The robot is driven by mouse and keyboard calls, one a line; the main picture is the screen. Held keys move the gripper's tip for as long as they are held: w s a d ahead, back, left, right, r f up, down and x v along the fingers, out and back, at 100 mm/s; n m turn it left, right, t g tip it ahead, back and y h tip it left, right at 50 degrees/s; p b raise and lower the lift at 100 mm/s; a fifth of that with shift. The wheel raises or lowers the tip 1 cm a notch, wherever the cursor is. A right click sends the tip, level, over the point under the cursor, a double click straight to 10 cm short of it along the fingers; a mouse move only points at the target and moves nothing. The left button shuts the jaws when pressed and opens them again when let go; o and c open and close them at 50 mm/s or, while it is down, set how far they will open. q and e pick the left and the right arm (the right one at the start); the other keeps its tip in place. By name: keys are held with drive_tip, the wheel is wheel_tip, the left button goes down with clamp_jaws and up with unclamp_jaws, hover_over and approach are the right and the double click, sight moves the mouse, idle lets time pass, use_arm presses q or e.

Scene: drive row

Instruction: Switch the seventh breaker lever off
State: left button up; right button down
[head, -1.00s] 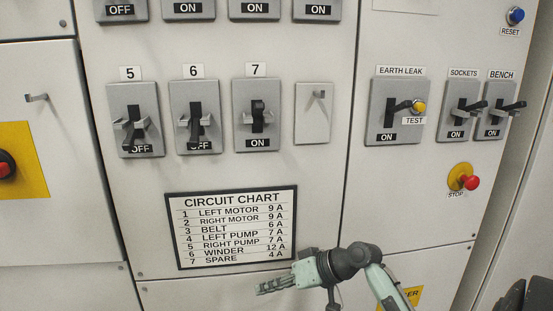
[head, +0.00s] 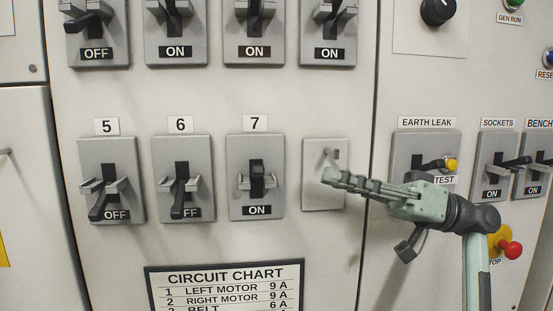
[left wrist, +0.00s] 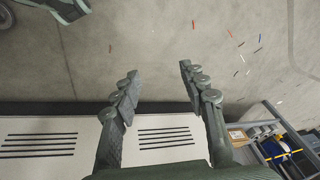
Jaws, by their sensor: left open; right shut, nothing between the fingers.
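The seventh breaker (head: 256,176) is a grey plate under the label 7 in the head view. Its black lever (head: 257,179) stands up and the window below reads ON. My right gripper (head: 327,176) is shut and empty. It points left in front of the blank plate with a small hook, to the right of breaker 7 and apart from its lever. My left gripper (left wrist: 157,82) shows in the left wrist view, open and empty above the floor.
Breakers 5 (head: 111,180) and 6 (head: 183,178) have levers down, reading OFF. The circuit chart (head: 225,285) is below. The earth leak switch (head: 425,160) is partly behind my right gripper; a red stop button (head: 510,249) is behind my right arm. A shelf (left wrist: 285,145) stands at the left wrist view's right.

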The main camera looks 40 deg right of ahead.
sight(257, 174)
drive_tip(key=p+x, duration=0.3)
drive_tip(key=x, duration=0.6)
drive_tip(key=shift+w, duration=0.1)
drive_tip(key=shift+w+a+r, duration=0.15)
drive_tip(key=shift+w+a, duration=0.15)
drive_tip(key=shift+a, duration=0.05)
use_arm(q)
drive_tip(key=s+f+g, duration=0.1)
drive_tip(key=s+f, duration=0.2)
drive_tip(key=f, duration=0.6)
drive_tip(key=shift+s+a, duration=0.35)
drive_tip(key=shift+a, duration=0.05)
drive_tip(key=shift+f, duration=0.1)
